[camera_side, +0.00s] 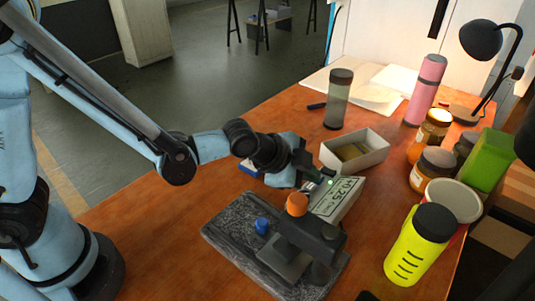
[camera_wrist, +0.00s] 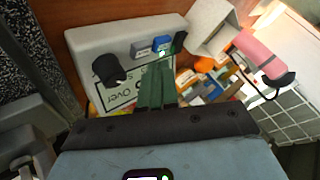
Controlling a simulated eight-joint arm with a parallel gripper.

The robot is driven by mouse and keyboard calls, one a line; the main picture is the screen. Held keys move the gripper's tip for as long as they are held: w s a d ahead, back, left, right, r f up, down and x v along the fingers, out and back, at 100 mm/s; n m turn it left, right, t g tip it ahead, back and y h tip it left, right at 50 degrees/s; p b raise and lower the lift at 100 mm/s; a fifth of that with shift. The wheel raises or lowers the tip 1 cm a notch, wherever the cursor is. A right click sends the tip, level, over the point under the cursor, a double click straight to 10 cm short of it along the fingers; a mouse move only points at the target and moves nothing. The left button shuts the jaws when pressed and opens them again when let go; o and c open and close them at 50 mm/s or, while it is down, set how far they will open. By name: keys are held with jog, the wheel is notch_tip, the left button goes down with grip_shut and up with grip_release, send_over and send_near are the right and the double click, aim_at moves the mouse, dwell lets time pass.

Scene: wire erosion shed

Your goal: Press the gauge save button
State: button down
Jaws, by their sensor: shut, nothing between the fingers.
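The gauge is a pale box with a lettered face; it stands on a dark stone base (camera_side: 225,225) in the side view (camera_side: 345,196). In the wrist view the gauge housing (camera_wrist: 90,40) carries a blue button (camera_wrist: 161,43), a grey button (camera_wrist: 140,51) and a dark piece (camera_wrist: 180,42) along one edge. I cannot read which button is save. My gripper (camera_wrist: 158,62) has its green fingers together and empty, their tips close by the blue button. Contact cannot be told. In the side view my gripper (camera_side: 316,183) is at the gauge's upper left edge, partly hiding it.
An orange knob (camera_side: 297,204) and a blue knob (camera_side: 262,226) stand up near the gauge. A white open box (camera_side: 375,160) sits behind it. A yellow bottle (camera_side: 418,245), jars (camera_side: 432,170) and a green box (camera_side: 487,160) crowd the right. The table's left front is clear.

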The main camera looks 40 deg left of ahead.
aim_at(307, 188)
jog(key=shift+r, duration=0.15)
jog(key=shift+r, duration=2.4)
jog(key=s+a+r+n+y, duration=0.1)
jog(key=s+a+n+y, duration=0.1)
jog(key=s+a+n, duration=0.4)
jog(key=s+a+r+n+g+y, duration=0.1)
jog(key=s+a+r+n, duration=0.1)
jog(key=s+a+n, duration=0.5)
jog(key=a, duration=0.6)
jog(key=shift+s+a+r+n+y, duration=0.2)
jog(key=shift+a+n+y, duration=0.1)
jog(key=shift+n+y, duration=0.1)
